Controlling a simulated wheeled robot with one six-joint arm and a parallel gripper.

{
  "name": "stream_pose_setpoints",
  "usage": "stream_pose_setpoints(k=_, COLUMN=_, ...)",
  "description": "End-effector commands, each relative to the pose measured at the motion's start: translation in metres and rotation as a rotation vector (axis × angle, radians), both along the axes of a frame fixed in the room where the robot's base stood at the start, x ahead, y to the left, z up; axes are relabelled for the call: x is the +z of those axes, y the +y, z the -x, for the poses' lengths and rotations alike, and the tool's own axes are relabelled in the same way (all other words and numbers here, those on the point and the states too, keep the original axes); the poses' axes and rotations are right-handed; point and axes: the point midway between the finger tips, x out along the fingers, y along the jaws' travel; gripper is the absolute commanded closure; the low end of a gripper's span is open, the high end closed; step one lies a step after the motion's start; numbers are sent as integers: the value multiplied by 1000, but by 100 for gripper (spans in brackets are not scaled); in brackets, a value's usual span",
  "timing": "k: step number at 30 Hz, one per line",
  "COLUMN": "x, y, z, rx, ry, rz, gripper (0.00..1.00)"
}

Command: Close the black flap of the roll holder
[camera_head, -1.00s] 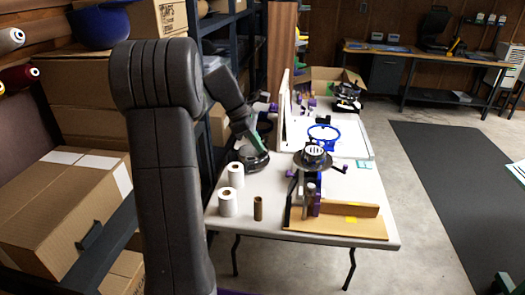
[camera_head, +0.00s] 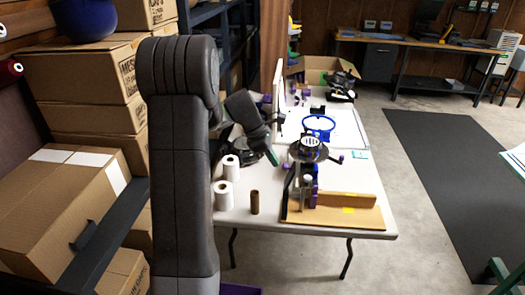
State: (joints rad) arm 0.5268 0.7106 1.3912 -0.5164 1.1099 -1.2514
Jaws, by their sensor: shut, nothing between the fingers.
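The likely roll holder stands on a wooden base (camera_head: 350,218) at the front right of the white table. It has a low wooden wall, purple and dark upright parts, and a dark round top (camera_head: 308,149). A thin black upright piece (camera_head: 290,183) at its left side may be the black flap; its exact position is too small to tell. My gripper (camera_head: 273,158), dark with a green patch, is shut and empty. In the picture it is left of the round top, apart from the holder. Its fingertips are hard to make out.
Two white rolls (camera_head: 223,194) and a brown cardboard tube (camera_head: 255,202) stand at the table's left front. A blue ring (camera_head: 318,127) is behind the holder. Stacked boxes and shelving (camera_head: 110,225) lie left.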

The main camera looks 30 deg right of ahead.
Motion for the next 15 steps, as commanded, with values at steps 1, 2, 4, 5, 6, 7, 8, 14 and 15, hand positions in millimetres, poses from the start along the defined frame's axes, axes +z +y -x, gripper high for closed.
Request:
stream_pose_setpoints(k=1, x=-1, y=-4, z=3, rx=-2, ry=1, rz=-1, gripper=100)
stream_pose_setpoints(k=2, x=-2, y=-5, z=4, rx=0, ry=1, rz=-1, gripper=100)
stream_pose_setpoints(k=4, x=-3, y=-8, z=5, rx=1, ry=0, rz=0, gripper=100)
stream_pose_setpoints(k=5, x=-4, y=-8, z=5, rx=1, ry=0, rz=0, gripper=100)
stream_pose_setpoints(k=6, x=-4, y=-9, z=6, rx=2, ry=1, rz=0, gripper=100)
stream_pose_setpoints(k=7, x=-4, y=-9, z=6, rx=2, ry=1, rz=0, gripper=100)
stream_pose_setpoints(k=8, x=-4, y=-9, z=6, rx=2, ry=1, rz=0, gripper=100)
stream_pose_setpoints(k=14, x=-4, y=-9, z=6, rx=2, ry=1, rz=0, gripper=100)
stream_pose_setpoints(k=15, x=-3, y=-9, z=6, rx=2, ry=1, rz=0, gripper=100)
